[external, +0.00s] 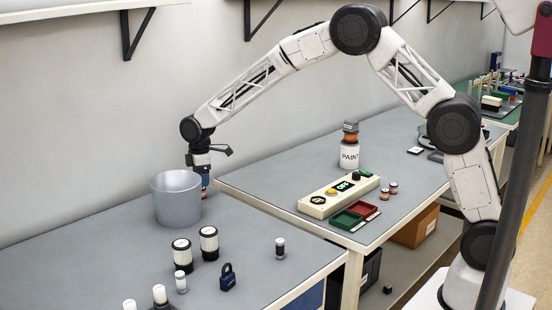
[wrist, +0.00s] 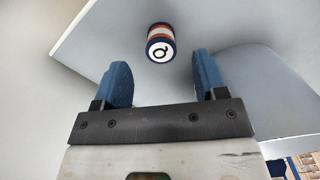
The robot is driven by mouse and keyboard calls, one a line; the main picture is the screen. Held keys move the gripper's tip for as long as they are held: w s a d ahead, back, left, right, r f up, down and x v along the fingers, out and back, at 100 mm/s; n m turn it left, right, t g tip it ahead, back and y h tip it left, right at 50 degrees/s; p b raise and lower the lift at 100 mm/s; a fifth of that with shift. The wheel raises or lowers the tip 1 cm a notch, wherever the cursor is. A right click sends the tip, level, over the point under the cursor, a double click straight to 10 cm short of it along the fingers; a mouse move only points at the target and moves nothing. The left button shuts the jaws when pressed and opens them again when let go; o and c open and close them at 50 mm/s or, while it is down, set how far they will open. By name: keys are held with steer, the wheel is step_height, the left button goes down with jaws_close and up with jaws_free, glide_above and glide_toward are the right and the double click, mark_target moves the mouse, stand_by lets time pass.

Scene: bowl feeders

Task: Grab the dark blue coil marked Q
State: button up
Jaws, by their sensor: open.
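The coil marked Q (wrist: 160,43) shows at the top middle of the wrist view. It has a white end face with a black Q, a dark blue rim and an orange-red and white band. My gripper (wrist: 160,64) is open, its two blue fingers apart, with the coil just beyond the tips and roughly centred between them. Nothing is held. In the external view my gripper (external: 205,182) points down beside the grey bucket (external: 177,200), partly hidden by it.
Two black-and-white cylinders (external: 209,243), a navy padlock (external: 228,277) and small white-topped pieces (external: 180,282) stand on the near table. A control box (external: 337,195), red and green trays (external: 363,209) and a paint bottle (external: 349,154) are on the other table.

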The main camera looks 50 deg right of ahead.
steer(key=shift+f, duration=2.6)
steer(key=c, duration=1)
steer(key=shift+r, duration=0.15)
steer(key=shift+r, duration=0.85)
steer(key=shift+s+d+r, duration=0.1)
steer(key=shift+s+r, duration=0.2)
steer(key=shift+r, duration=0.55)
steer(key=s+d, duration=0.1)
steer(key=s, duration=0.4)
steer(key=s+d+r, duration=0.1)
steer(key=s+d, duration=0.1)
steer(key=s, duration=0.3)
steer(key=s+d, duration=0.1)
steer(key=s, duration=0.3)
steer(key=shift+s+d+r, duration=0.15)
steer(key=shift+s+d, duration=0.1)
steer(key=shift+s, duration=0.15)
